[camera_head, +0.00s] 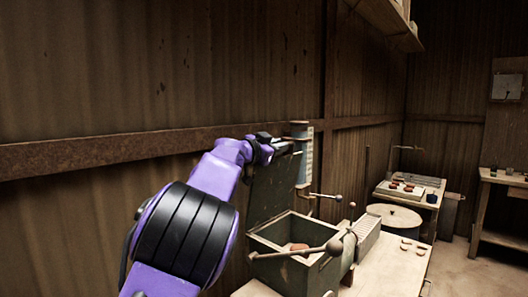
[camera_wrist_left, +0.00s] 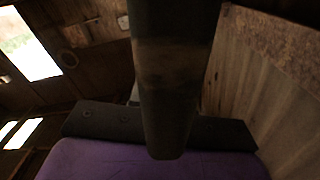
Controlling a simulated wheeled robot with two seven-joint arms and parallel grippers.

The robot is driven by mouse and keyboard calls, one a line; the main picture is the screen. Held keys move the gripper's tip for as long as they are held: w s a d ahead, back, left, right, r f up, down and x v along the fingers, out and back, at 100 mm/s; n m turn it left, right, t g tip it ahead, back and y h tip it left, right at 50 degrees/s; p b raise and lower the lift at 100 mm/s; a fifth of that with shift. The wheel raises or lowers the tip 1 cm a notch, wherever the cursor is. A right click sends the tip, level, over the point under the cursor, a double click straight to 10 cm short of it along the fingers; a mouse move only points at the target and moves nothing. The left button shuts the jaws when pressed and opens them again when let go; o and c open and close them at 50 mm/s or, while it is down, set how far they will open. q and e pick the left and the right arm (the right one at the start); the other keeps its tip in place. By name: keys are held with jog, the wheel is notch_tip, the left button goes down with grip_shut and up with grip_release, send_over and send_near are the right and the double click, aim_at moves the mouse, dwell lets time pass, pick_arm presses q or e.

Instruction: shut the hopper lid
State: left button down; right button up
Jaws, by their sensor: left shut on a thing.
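The hopper (camera_head: 322,272) is a green open-topped box on the bench, with a reddish-brown lump inside. Its dark green lid (camera_head: 272,190) stands open, about upright, at the hopper's back left side. My left gripper (camera_head: 287,148) is at the lid's top edge and is shut on it; the fingertips are small and partly hidden in the head view. In the left wrist view a dark upright piece (camera_wrist_left: 170,75) fills the middle, close to the camera; I cannot tell whether it is lid or finger. My right gripper is out of view.
A lever with a round knob (camera_head: 334,246) crosses the hopper's front. A grey-blue post (camera_head: 304,160) stands just behind the lid. A round pale disc (camera_head: 394,217) and a table with tiles (camera_head: 405,190) lie to the right. A corrugated wall (camera_head: 80,80) runs along the left.

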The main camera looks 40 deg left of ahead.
pick_arm(q)
jog(key=d+f+m+b, duration=0.2)
jog(key=d, duration=0.4)
jog(key=shift+s+m+b, duration=0.3)
jog(key=shift+m, duration=0.1)
jog(key=shift+d, duration=0.1)
jog(key=c, duration=1.2)
grip_release()
jog(key=shift+o, duration=0.2)
jog(key=s+b, duration=0.3)
jog(key=s, duration=0.7)
jog(key=shift+s+a, duration=0.2)
jog(key=shift+a, duration=0.2)
